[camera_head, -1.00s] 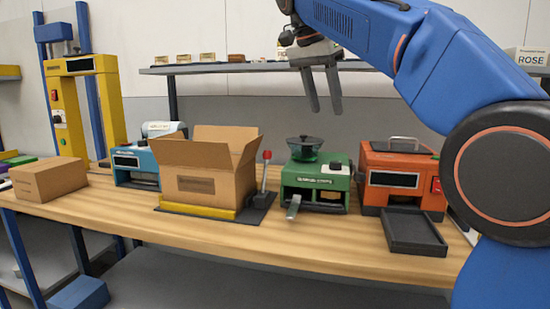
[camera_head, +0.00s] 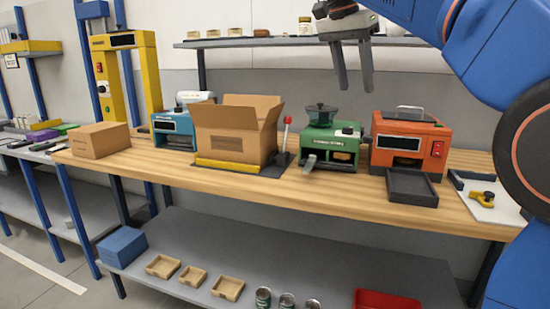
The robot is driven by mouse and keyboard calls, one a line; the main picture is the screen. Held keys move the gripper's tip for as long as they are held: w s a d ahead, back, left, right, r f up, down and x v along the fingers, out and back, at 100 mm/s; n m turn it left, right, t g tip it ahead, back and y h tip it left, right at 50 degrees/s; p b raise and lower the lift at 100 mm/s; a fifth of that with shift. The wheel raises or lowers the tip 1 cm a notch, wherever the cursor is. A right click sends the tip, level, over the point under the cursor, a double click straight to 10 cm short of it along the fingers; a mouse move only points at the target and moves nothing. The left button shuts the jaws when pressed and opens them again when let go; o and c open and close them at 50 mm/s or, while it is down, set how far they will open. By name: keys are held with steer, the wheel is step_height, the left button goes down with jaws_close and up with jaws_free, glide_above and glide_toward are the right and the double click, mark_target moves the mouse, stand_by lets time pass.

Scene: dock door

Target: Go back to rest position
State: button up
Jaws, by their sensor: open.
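My gripper (camera_head: 356,88) hangs at the upper right, in front of the upper shelf. Its two fingers point down and stand apart with nothing between them. It is above the workbench (camera_head: 330,192), over the gap between the green machine (camera_head: 330,150) and the orange machine (camera_head: 407,143), touching neither in this view. My blue arm reaches in from the right edge.
An open cardboard box (camera_head: 235,138) stands on the bench, with a closed box (camera_head: 99,140) and a blue machine (camera_head: 173,128) to its left. A dark tray (camera_head: 411,188) fronts the orange machine. The lower shelf (camera_head: 330,252) holds wooden trays, cans and a red bin (camera_head: 392,300).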

steer(key=s+d+f+n+y, duration=0.1)
steer(key=s+d+f+n, duration=0.2)
steer(key=s+f, duration=0.6)
steer(key=s+d+f+n+t+y, duration=0.1)
steer(key=s+d+f+n, duration=0.2)
steer(key=s+f, duration=0.7)
steer(key=s+d+f+n+t+y, duration=0.1)
steer(key=s+d+f+n, duration=0.3)
steer(key=s+f, duration=0.6)
step_height(320, 180, down, 14)
steer(key=shift+s+y, duration=0.2)
steer(key=shift+y, duration=0.1)
steer(key=shift+d, duration=0.1)
